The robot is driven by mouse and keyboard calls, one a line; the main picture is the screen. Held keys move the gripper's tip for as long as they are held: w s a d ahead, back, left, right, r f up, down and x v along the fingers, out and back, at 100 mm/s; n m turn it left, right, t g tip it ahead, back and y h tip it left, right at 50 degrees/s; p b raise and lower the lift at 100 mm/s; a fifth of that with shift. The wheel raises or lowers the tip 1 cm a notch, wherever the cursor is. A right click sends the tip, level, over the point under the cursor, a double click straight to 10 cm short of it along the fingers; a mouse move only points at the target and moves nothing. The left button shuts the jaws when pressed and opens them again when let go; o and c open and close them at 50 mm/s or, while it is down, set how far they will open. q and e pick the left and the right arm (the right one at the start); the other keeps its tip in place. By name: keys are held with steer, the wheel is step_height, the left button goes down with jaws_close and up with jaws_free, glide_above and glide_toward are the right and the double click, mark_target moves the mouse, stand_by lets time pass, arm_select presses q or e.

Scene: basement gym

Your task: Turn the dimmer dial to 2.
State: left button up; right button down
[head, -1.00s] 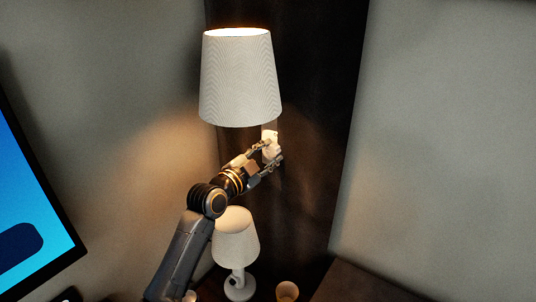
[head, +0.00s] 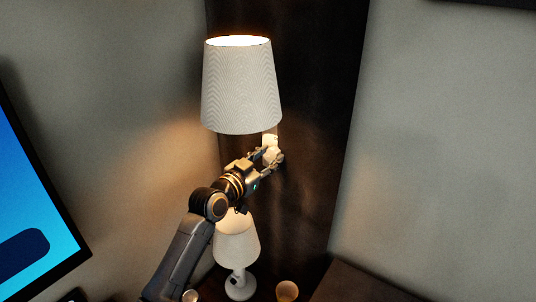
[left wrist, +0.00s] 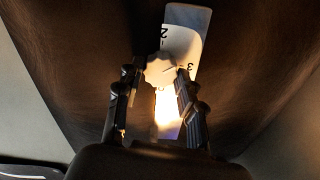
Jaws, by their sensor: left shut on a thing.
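The dimmer dial (head: 271,153) is a white, lobed knob on a pale plate on the dark wall panel, just below the large lit lampshade. In the left wrist view the dial (left wrist: 160,72) sits between my fingers, and the plate (left wrist: 187,18) shows a "2" above the dial and a "3" to its right. A thin dark line is near the dial's right edge; I cannot tell exactly which number it points to. My left gripper (head: 269,160) is shut on the dial; it also fills the left wrist view (left wrist: 157,78). My right gripper is not in view.
The large lampshade (head: 240,85) hangs close above my left gripper. A smaller white lamp (head: 237,250) and a small cup (head: 287,291) stand below my arm. A blue screen (head: 35,215) is at the left. Open wall space lies to the right.

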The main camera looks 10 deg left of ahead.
arm_select(q)
steer(key=n+p, duration=0.2)
steer(key=n, duration=0.4)
steer(key=shift+a+n+p, duration=0.1)
steer(key=shift+n+p, duration=0.75)
steer(key=shift+n, duration=1.65)
steer(key=o, duration=1.2)
steer(key=v, duration=1.2)
steer(key=shift+f, duration=0.1)
